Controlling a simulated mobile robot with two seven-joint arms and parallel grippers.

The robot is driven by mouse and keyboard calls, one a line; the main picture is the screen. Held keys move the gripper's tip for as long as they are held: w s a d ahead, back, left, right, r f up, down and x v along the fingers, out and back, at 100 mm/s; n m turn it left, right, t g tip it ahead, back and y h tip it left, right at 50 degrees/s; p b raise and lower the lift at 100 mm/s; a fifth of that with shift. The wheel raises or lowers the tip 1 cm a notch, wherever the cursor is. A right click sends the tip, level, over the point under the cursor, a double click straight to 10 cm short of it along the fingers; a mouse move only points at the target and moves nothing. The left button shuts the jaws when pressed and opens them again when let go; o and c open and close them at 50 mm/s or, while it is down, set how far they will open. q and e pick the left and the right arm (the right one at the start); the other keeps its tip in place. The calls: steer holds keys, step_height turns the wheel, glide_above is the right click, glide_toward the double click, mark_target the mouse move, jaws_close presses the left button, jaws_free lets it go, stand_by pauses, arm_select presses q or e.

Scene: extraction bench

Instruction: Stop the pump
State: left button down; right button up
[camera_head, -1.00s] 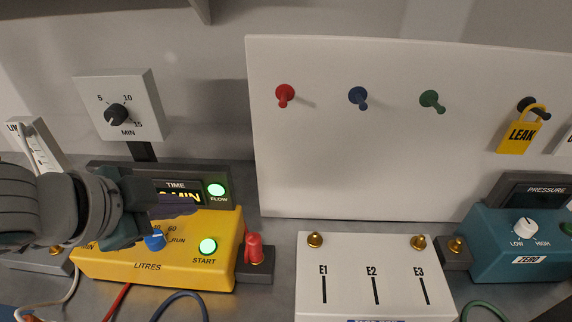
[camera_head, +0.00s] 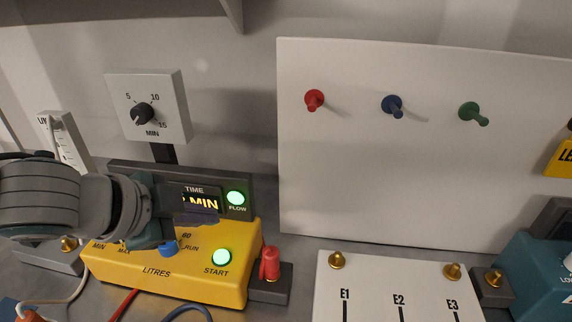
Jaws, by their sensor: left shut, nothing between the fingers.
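The yellow pump box (camera_head: 180,277) stands on the bench at the lower left, marked LITRES, with a lit green START button (camera_head: 221,257) and a blue knob (camera_head: 168,247) near the RUN mark. Behind it, a dark panel (camera_head: 243,184) carries a TIME display (camera_head: 200,202) ending in MIN and a lit green FLOW lamp (camera_head: 236,198). My left gripper (camera_head: 200,212) comes in from the left, shut and empty, over the pump's top in front of the display. It hides part of the dial markings and the display. I cannot tell whether it touches the knob. My right gripper is not in view.
A timer dial (camera_head: 142,113) stands behind the pump. A red plug (camera_head: 270,264) sits right of it. A white box (camera_head: 400,285) marked E1, E2, E3 is at the lower right. A white board (camera_head: 420,170) with coloured pegs stands behind. Hoses lie in front.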

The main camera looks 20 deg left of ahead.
arm_select(q)
steer(key=b, duration=0.4)
glide_above(215, 259)
step_height(215, 259, down, 5)
steer(key=shift+f, duration=0.1)
steer(key=shift+f+b, duration=0.5)
steer(key=shift+f, duration=0.05)
steer(key=shift+f, duration=0.1)
stand_by(1.1)
steer(key=shift+f, duration=0.3)
steer(key=shift+f+b, duration=0.45)
stand_by(0.5)
steer(key=shift+r, duration=0.1)
steer(key=shift+r+p, duration=0.8)
steer(key=shift+p, duration=0.2)
